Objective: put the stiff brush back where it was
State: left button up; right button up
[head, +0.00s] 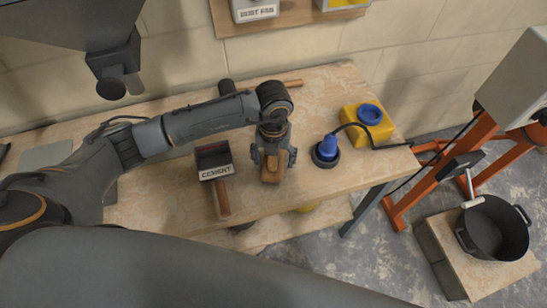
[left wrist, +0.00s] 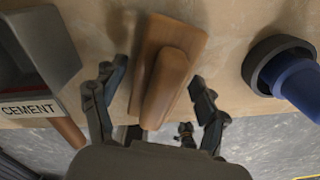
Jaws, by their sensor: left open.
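A wooden block with a raised wooden handle (left wrist: 166,88) lies on the workbench (head: 345,90). No bristles show, so I cannot tell whether it is the stiff brush. It also shows in the head view (head: 271,170), partly hidden by my gripper. My left gripper (head: 273,158) is open above it. In the left wrist view the gripper's fingers (left wrist: 155,85) stand on both sides of the handle, with gaps. A long wooden handle with a dark head (head: 227,87) lies farther back on the bench. My right gripper is not in view.
A dark scoop labelled CEMENT (head: 212,160) lies left of the block. A blue plug-like piece in a dark ring (head: 327,152) stands to the right, near a yellow container (head: 368,130). A black bucket (head: 492,228) stands beyond the bench's right end.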

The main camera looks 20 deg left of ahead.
pick_arm(q)
notch_tip(320, 180, up, 11)
jog(key=p, duration=0.7)
